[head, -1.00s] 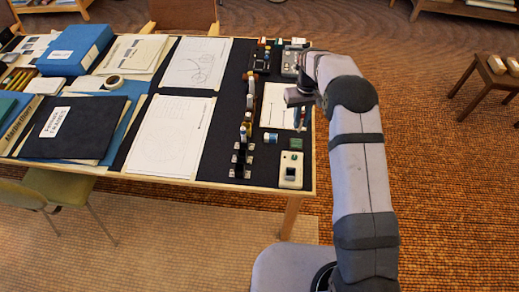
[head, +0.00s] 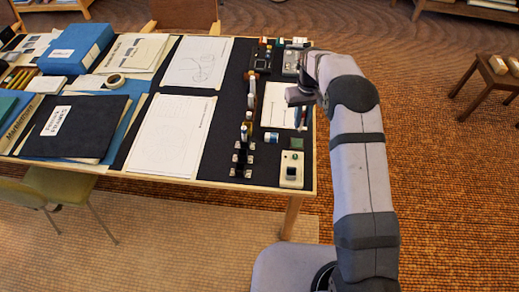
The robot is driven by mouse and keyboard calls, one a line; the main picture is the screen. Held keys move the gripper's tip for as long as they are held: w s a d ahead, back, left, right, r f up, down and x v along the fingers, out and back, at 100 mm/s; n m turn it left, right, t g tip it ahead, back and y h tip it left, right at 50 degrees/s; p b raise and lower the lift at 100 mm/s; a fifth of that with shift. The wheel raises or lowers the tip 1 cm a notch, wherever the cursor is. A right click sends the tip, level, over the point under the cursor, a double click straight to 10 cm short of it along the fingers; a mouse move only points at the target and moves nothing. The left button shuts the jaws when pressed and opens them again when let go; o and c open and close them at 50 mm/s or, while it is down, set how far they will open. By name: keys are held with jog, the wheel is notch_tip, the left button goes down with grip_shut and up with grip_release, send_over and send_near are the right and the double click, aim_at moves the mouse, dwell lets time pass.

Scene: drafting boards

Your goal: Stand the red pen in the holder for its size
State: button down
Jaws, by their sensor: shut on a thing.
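My gripper (head: 299,98) is above the white sheet (head: 278,103) at the right side of the table. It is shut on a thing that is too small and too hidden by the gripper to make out. I cannot pick out the red pen by its colour. A row of small dark holders with pale feet (head: 241,160) stands on the black mat, left of and nearer than my gripper. Their sizes and openings are too small to tell apart.
A pale box with a dark square (head: 291,170), a green block (head: 296,143) and a blue-and-white roll (head: 271,137) lie at the near right. Upright items (head: 251,90) stand left of the sheet. Dark devices (head: 262,58) are at the back. Drawings (head: 168,138) cover the middle.

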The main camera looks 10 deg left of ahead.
jog(key=s+a+r+n+p, duration=0.2)
jog(key=a+r, duration=0.1)
jog(key=a, duration=0.4)
jog(key=s+a+r+n+p, duration=0.1)
jog(key=s+a+r+p, duration=0.15)
jog(key=a, duration=0.45)
jog(key=s+a+f+n+p, duration=0.2)
jog(key=s+a, duration=0.3)
jog(key=s, duration=0.5)
jog(key=shift+s+a+f+n+p, duration=0.2)
jog(key=shift+a+f+n+p, duration=0.25)
jog(key=shift+f, duration=0.4)
jog(key=shift+d+f, duration=0.1)
jog(key=shift+d, duration=0.05)
jog(key=shift+f+b, duration=1.45)
jog(key=shift+f, duration=0.55)
jog(key=shift+f+b, duration=0.4)
jog(key=shift+f, duration=0.35)
